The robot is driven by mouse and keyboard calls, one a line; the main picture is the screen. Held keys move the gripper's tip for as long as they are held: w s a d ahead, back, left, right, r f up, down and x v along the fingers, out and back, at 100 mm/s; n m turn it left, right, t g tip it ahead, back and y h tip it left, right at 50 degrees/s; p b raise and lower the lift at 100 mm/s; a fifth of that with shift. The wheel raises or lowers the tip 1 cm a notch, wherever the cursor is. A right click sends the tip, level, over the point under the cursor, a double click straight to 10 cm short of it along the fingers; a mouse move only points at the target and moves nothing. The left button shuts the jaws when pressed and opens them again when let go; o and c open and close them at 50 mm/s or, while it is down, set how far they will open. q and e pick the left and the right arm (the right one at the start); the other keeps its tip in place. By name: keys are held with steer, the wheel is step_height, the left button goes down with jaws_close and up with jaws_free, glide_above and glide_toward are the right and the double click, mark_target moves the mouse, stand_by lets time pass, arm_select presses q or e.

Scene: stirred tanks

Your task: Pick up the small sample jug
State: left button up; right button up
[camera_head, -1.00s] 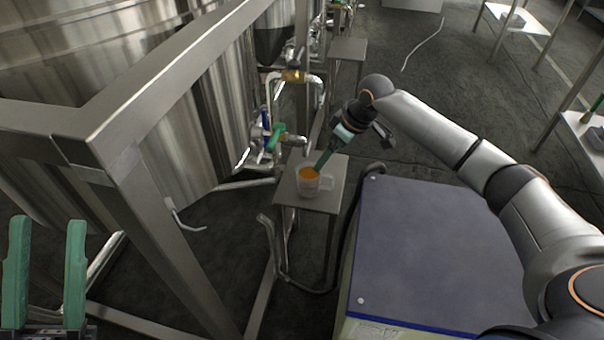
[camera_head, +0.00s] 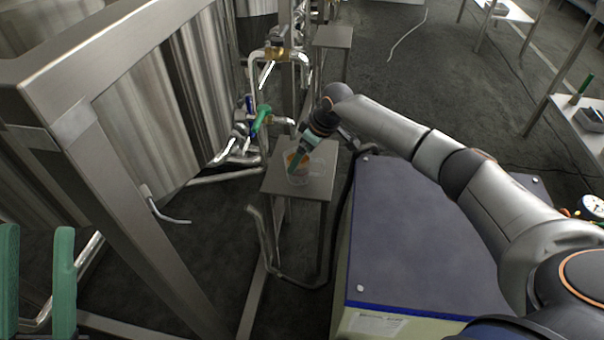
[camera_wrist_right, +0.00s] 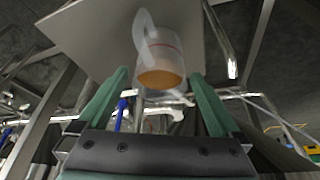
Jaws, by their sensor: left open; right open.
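The small sample jug (camera_head: 313,173) is clear, with orange liquid in it. It stands on a small metal side table (camera_head: 282,188) below the tank taps. My right gripper (camera_head: 294,166) reaches over it from above and partly covers it in the head view. In the right wrist view the jug (camera_wrist_right: 160,58) appears between and just beyond the open green fingers (camera_wrist_right: 159,76), its handle towards the top left. Whether a finger touches it, I cannot tell. My left gripper (camera_head: 37,270) is open and empty at the bottom left, far from the jug.
A green-handled tap (camera_head: 262,120) and pipes stand just behind and left of the table. A steel frame (camera_head: 130,200) and tanks fill the left. A blue-topped box (camera_head: 430,240) stands to the right, under my right arm. A second small table (camera_head: 333,37) is farther back.

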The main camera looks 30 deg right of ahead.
steer(key=shift+w+a+f, duration=0.15)
steer(key=shift+w+f, duration=0.05)
steer(key=shift+f, duration=0.4)
steer(key=c, duration=1.5)
jaws_close()
steer(key=shift+r, duration=0.1)
steer(key=shift+r, duration=0.1)
